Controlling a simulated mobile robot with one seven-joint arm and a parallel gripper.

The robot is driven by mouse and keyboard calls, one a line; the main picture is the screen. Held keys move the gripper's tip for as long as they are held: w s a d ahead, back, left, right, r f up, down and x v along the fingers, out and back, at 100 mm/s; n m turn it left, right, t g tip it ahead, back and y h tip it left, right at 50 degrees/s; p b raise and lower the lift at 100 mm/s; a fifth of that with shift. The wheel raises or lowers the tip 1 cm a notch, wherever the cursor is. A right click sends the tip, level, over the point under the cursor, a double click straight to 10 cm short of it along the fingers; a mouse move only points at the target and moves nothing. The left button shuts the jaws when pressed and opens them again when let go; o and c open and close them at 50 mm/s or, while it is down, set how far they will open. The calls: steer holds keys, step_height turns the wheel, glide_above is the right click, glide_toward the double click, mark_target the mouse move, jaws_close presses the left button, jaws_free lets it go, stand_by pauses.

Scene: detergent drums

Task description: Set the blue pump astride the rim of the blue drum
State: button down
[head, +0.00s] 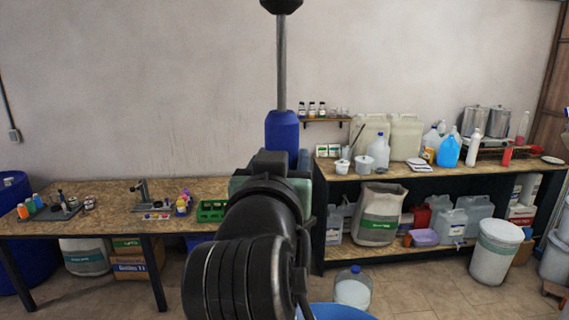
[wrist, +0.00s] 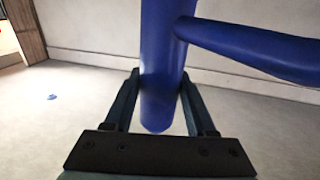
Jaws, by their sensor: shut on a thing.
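The blue pump (head: 283,130) is upright in the head view, with a grey rod rising from its blue body to a black handle at the top edge. My gripper (wrist: 160,76) is shut on the pump's blue barrel (wrist: 160,40), one finger on each side. A blue spout (wrist: 250,47) sticks out to the right in the wrist view. In the head view my arm hides the fingers and the pump's lower part. A blue round rim (head: 335,312), perhaps the blue drum, shows only partly at the bottom edge. Another blue drum (head: 14,190) stands at the far left.
A workbench (head: 110,190) with small bottles, tools and a green crate (head: 211,210) stands at the left. A shelf bench (head: 330,168) with jugs and canisters is at the right. A clear jug (head: 352,288) and a white bin (head: 496,252) stand on the floor.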

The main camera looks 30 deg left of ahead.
steer(key=shift+s+f, duration=0.1)
steer(key=shift+f, duration=0.65)
steer(key=f, duration=0.3)
steer(key=shift+w+f, duration=0.25)
steer(key=shift+f, duration=0.1)
step_height(320, 180, down, 68)
steer(key=b, duration=3.1)
steer(key=shift+r, duration=0.15)
stand_by(0.5)
